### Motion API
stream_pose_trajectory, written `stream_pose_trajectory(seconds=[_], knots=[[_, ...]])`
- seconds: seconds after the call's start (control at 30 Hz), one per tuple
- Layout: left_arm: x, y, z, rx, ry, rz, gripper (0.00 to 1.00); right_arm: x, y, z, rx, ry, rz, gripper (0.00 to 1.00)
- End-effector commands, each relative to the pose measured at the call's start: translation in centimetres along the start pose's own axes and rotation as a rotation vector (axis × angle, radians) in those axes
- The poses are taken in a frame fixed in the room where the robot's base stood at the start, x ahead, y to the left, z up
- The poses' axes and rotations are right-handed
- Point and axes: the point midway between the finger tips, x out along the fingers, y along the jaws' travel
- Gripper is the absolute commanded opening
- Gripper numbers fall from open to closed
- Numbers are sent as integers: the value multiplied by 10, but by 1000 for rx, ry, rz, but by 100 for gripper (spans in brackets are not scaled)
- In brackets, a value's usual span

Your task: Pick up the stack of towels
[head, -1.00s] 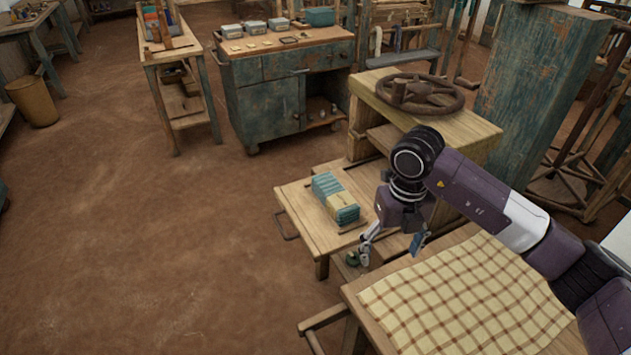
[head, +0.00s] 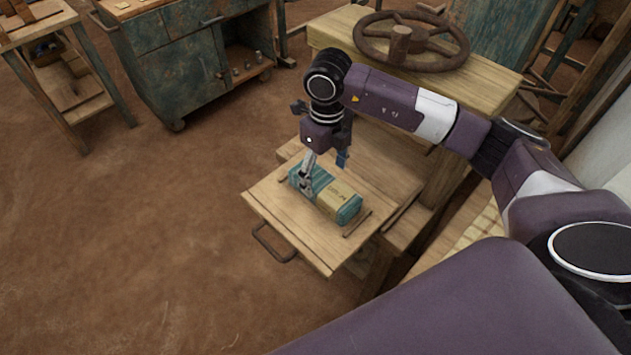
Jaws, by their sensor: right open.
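The stack of towels (head: 341,200) is a teal bundle with a tan paper band around its middle. It lies on a small wooden board (head: 287,229) that juts out from the wooden bench. My right gripper (head: 324,175) is open over the left, far end of the stack, pointing down. One grey finger reaches down at the near side of the teal end; the other is partly hidden behind it. I cannot tell whether the fingers touch the towels. My left gripper is out of view.
A thin stick (head: 357,224) lies beside the stack on the board. A teal cabinet (head: 172,75) stands at the back left.

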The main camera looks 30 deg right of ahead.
Motion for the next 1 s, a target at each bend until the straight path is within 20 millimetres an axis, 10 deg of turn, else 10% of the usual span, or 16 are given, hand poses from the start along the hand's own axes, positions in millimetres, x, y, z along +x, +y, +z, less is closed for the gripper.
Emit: stream_pose_trajectory(seconds=[0.7, 1.0], knots=[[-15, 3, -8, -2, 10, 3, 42, 62, 1, 3, 2, -2, 0, 72], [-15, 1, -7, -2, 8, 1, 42, 61, 0, 3, 2, -3, 0, 40]])
